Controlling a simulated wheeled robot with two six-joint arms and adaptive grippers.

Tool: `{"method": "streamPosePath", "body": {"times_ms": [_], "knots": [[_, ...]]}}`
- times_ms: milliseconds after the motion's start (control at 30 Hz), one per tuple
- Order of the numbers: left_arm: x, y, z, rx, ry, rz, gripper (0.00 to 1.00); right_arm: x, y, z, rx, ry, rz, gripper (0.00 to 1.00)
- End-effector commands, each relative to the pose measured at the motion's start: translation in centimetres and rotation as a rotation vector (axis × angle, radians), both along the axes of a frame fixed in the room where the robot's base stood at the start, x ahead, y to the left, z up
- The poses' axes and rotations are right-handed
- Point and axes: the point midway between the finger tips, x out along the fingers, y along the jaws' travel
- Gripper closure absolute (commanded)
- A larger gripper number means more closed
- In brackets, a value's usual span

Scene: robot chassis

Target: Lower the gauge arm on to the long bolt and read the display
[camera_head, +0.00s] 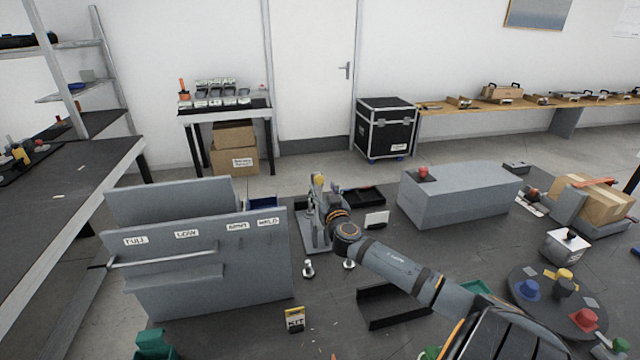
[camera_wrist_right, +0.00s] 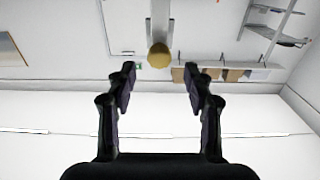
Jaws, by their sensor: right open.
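The gauge stand (camera_head: 309,232) is grey and stands upright on the table, left of centre in the head view. A yellow knob (camera_head: 319,180) shows at its top, and the same knob shows in the right wrist view (camera_wrist_right: 159,56) on the end of a grey bar (camera_wrist_right: 160,22). My right gripper (camera_wrist_right: 159,78) is open, with the knob in line with the gap between its fingers; no contact shows. Two bolts stand head-down in front of the stand, a left one (camera_head: 308,269) and a right one (camera_head: 349,264) close to my arm. A small white panel (camera_head: 376,219), perhaps the display, stands to the right.
A grey slotted rack (camera_head: 205,262) with labels stands at the left. A grey box (camera_head: 458,197) with a red button, a dark round tray (camera_head: 540,301) with coloured knobs and a KIT card (camera_head: 295,319) are around.

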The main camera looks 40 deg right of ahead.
Motion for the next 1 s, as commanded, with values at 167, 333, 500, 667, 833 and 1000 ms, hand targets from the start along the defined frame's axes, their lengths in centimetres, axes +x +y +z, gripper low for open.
{"method": "streamPosePath", "body": {"times_ms": [167, 333, 500, 667, 833, 1000], "knots": [[1.6, -0.1, 1.0, -0.002, -0.024, 0.0, 0.6, 2.8, -1.6, 0.3, 0.003, -0.001, -0.004, 0.48], [1.2, -0.3, 1.2, -0.004, -0.019, 0.0, 0.6, 4.0, -2.2, 0.1, 0.0, 0.001, -0.001, 0.48], [0.4, -0.3, 1.1, -0.003, -0.007, 0.001, 0.6, 4.2, -2.3, 0.0, -0.002, 0.002, 0.001, 0.48], [0.3, -0.3, 1.0, -0.003, -0.005, 0.001, 0.6, 4.1, -2.3, 0.0, -0.001, 0.002, 0.0, 0.55], [0.3, -0.3, 1.0, -0.003, -0.005, 0.001, 0.6, 4.1, -2.3, 0.0, -0.001, 0.002, 0.0, 0.78], [0.3, -0.3, 1.0, -0.003, -0.005, 0.001, 0.6, 4.1, -2.3, 0.0, -0.001, 0.002, 0.0, 1.0]]}}
